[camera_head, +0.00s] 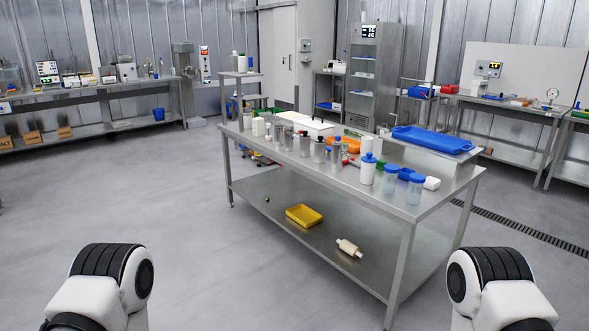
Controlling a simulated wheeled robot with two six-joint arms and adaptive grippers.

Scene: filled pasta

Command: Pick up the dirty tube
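No object shows clearly as a dirty tube from this distance. Two clear blue-lidded containers (416,188) stand upright near the right front of the steel table (330,190). A white bottle with a blue cap (368,170) stands to their left. Several grey metallic cylinders (304,144) stand upright in a row farther left along the table. A pale cylinder with narrower ends (349,247) lies on the table's lower shelf. Neither gripper is in view; only parts of my two arms show at the bottom corners, well short of the table.
A blue tray (432,139) rests on a raised shelf at the table's right. A yellow tray (304,215) sits on the lower shelf. A long bench (95,92) lines the left wall. The floor (160,200) left of the table is clear.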

